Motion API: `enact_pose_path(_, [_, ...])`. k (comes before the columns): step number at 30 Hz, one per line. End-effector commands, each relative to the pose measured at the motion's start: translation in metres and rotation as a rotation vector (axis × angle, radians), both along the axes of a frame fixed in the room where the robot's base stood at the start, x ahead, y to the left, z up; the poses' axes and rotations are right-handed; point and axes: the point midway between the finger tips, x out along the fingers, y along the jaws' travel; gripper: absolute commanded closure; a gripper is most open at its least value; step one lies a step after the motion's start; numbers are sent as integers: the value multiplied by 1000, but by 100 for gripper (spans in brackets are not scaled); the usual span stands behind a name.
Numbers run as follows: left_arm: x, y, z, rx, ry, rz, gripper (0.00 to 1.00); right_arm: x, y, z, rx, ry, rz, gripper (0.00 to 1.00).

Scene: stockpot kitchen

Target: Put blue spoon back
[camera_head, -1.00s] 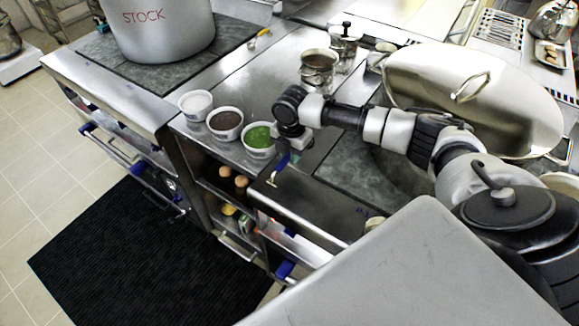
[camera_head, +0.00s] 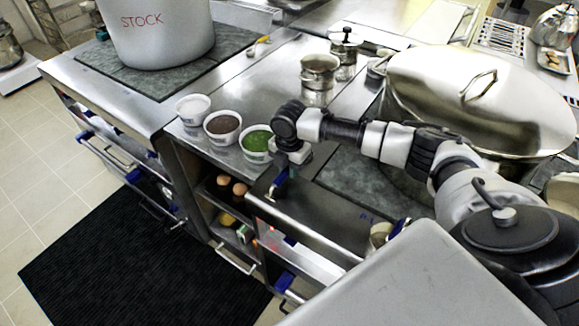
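My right gripper (camera_head: 290,158) points down over the counter's front edge, just right of the bowl with green contents. A slim blue piece with a pale, metallic lower end, seen as the blue spoon (camera_head: 282,179), hangs below the fingers and moves with them. The gripper looks shut on it, though the fingers are small and partly hidden by my wrist. The spoon's lower end lies in front of the dark steel surface; I cannot tell whether it touches. My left gripper is not in view.
Bowls with white (camera_head: 193,108), brown (camera_head: 222,127) and green (camera_head: 257,144) contents stand left of my gripper. A lidded pot (camera_head: 480,95), a small pot (camera_head: 319,71) and the STOCK pot (camera_head: 160,35) stand behind. A yellow-handled utensil (camera_head: 262,40) lies near the STOCK pot. Eggs (camera_head: 239,188) sit on a shelf below.

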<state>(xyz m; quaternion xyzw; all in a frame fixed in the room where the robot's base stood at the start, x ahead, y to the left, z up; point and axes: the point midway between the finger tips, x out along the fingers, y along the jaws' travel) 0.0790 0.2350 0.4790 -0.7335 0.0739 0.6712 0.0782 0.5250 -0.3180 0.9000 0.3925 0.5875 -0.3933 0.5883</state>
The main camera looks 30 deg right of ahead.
Motion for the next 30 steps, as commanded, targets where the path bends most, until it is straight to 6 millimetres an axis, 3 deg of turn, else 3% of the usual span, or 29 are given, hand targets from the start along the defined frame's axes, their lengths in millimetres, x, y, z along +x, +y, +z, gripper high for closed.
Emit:
enact_pose_path(1, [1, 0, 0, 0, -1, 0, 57, 0, 0, 0, 0, 0, 0, 71])
enact_pose_path(4, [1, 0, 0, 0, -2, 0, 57, 0, 0, 0, 0, 0, 0, 55])
enact_pose_path(5, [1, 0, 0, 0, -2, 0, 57, 0, 0, 0, 0, 0, 0, 54])
enact_pose_path(16, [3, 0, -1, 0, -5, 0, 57, 1, 0, 9, 0, -3, 1, 54])
enact_pose_path(30, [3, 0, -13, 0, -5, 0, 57, 1, 0, 100, 0, -2, 1, 54])
